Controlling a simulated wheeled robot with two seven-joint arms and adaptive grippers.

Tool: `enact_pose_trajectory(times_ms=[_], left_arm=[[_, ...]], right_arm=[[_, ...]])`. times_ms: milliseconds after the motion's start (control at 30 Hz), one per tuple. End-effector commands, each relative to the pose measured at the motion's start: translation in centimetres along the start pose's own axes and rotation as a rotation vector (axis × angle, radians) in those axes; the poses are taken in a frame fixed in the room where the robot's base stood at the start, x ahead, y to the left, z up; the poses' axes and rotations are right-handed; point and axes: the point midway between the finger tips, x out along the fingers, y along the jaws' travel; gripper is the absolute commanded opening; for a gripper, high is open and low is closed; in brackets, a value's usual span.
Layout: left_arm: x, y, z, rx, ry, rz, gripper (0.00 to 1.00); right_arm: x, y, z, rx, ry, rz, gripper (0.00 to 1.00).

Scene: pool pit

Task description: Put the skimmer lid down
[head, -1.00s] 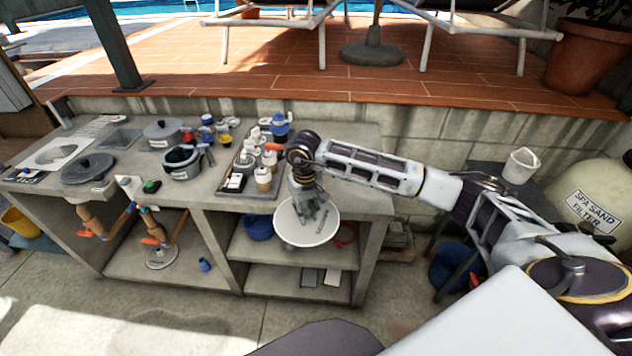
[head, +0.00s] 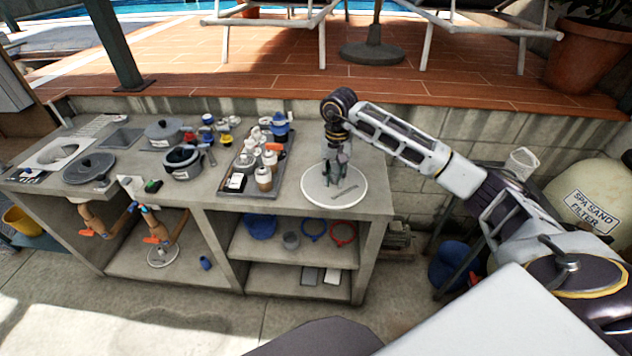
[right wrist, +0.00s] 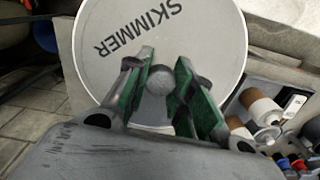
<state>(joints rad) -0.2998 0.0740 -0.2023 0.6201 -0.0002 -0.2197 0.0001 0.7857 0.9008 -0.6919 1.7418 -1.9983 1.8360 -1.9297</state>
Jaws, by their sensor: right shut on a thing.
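The skimmer lid (head: 318,197) is a round pale disc with a small knob. In the head view it is over the right end of the concrete counter, close to the front edge. I cannot tell whether it touches the counter. My right gripper (head: 336,176) comes down on it from above and is shut on its knob. In the right wrist view the green-padded fingers (right wrist: 160,85) lie on both sides of the round knob (right wrist: 160,79), and the lid's face (right wrist: 205,45) reads SKIMMER. My left gripper is not in view.
A dark tray (head: 228,193) with several bottles stands left of the lid on the counter (head: 377,198). Pots and a dark round lid (head: 88,166) are further left. Shelves below hold a blue bowl (head: 260,226) and rings. Bare counter lies right of the lid.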

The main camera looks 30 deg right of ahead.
Motion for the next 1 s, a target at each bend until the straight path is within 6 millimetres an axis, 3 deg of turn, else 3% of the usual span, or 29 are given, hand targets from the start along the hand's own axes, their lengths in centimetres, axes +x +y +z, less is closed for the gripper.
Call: enact_pose_trajectory(times_ms=[533,1000], left_arm=[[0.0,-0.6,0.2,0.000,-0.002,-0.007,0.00],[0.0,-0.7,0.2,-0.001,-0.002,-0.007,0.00]], right_arm=[[-0.5,1.0,0.2,0.444,0.001,0.000,0.00],[-0.5,1.3,0.3,0.637,0.001,0.000,0.00]])
